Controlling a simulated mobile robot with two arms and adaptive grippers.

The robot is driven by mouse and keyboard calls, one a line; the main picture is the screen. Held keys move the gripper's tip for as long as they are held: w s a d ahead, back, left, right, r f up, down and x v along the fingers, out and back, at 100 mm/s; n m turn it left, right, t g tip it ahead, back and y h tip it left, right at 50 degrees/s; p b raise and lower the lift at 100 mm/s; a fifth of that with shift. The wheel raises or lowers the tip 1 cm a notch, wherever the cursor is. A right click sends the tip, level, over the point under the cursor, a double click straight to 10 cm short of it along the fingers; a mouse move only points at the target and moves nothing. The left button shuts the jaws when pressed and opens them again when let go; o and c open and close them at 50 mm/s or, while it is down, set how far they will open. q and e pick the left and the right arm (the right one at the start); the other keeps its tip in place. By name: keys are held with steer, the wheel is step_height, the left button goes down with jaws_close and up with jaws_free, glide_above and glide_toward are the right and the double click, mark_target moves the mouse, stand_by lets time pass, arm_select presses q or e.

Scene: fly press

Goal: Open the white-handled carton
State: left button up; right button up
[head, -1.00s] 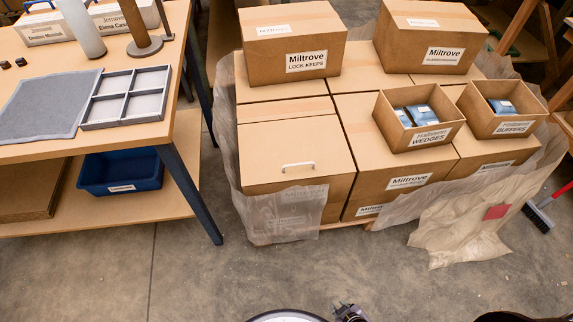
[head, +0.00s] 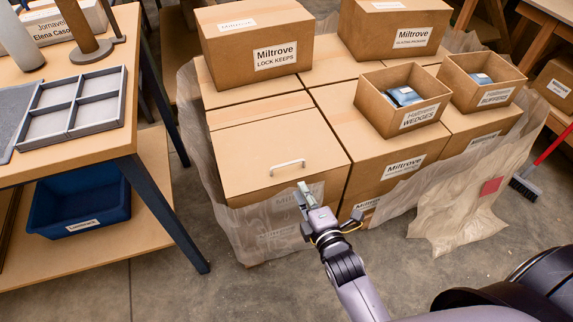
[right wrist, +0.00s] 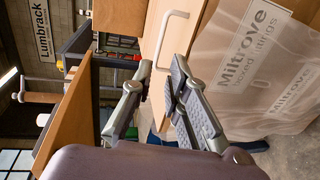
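The white-handled carton (head: 262,158) is at the front left of the carton stack in the head view, its lid shut. The white handle (head: 287,163) stands up from the front part of its lid. The handle (right wrist: 168,32) also shows in the right wrist view, just beyond the fingertips. My right gripper (head: 304,192) is at the carton's front edge, a little in front of the handle and apart from it. In the right wrist view my right gripper (right wrist: 162,70) is open, with nothing between its fingers. My left gripper is not in view.
Clear wrap (head: 277,222) hangs over the carton's front. Closed and open cartons, including the wedges box (head: 408,121), stand behind and right. A workbench (head: 131,142) with a grey divided tray (head: 71,125) is at left. The floor in front is clear.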

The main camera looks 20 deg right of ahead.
mark_target(288, 164)
steer(key=w, duration=0.3)
steer(key=w+f+b, duration=0.1)
steer(key=w, duration=0.3)
steer(key=w+f+b, duration=0.1)
steer(key=w, duration=0.3)
steer(key=shift+w+a+f, duration=0.2)
steer(key=shift+w+a, duration=0.05)
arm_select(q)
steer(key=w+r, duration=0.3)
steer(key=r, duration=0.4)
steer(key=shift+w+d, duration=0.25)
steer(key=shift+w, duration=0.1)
arm_select(e)
steer(key=shift+w+f, duration=0.1)
steer(key=shift+w, duration=0.45)
steer(key=shift+c, duration=0.4)
jaws_close()
